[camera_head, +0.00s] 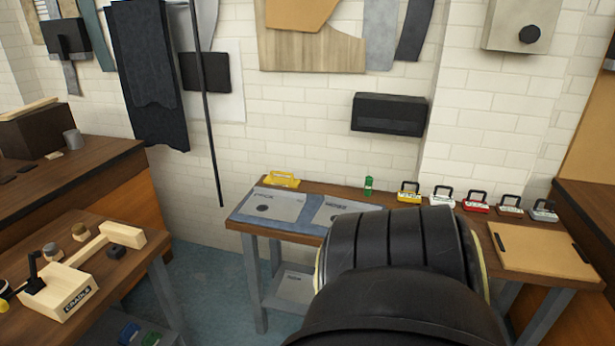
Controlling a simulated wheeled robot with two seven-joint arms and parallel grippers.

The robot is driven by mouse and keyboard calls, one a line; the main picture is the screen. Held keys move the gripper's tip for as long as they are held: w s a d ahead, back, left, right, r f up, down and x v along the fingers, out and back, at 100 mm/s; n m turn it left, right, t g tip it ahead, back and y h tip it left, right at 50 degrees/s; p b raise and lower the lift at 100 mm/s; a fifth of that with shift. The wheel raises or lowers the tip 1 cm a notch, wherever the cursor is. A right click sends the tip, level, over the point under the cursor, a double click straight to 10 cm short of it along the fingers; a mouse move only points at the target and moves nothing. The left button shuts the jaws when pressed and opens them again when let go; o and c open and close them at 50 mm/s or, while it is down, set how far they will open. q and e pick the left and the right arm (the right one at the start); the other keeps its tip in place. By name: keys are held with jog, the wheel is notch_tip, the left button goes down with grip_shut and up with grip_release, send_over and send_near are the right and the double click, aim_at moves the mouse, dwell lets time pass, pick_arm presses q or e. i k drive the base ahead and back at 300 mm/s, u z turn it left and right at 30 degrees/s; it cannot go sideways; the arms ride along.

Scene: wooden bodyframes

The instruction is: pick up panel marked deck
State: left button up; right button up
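A flat grey panel (284,207) with a dark round spot lies on a blue-grey mat (238,214) on the left part of the long table. Its small label seems to read DECK, but it is hard to make out. A second grey panel (330,213) lies just right of it, with a label that looks like NOSE; my arm partly covers it. A third pale panel (293,287) rests on the table's lower shelf. A large black link of my arm fills the bottom middle. Neither gripper shows.
Behind the panels sit a yellow tool (283,179) and a green bottle (369,185). Several small handled boxes (476,203) line the back right, near a tan board (540,252). A wooden cradle (62,290) stands on the left bench. Blue floor (205,275) separates bench and table.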

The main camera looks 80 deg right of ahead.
aim_at(287, 206)
jog(key=u, duration=0.65)
jog(key=k, duration=0.15)
jog(key=z, duration=2.5)
jog(key=i, duration=1.1)
jog(key=z, duration=0.65)
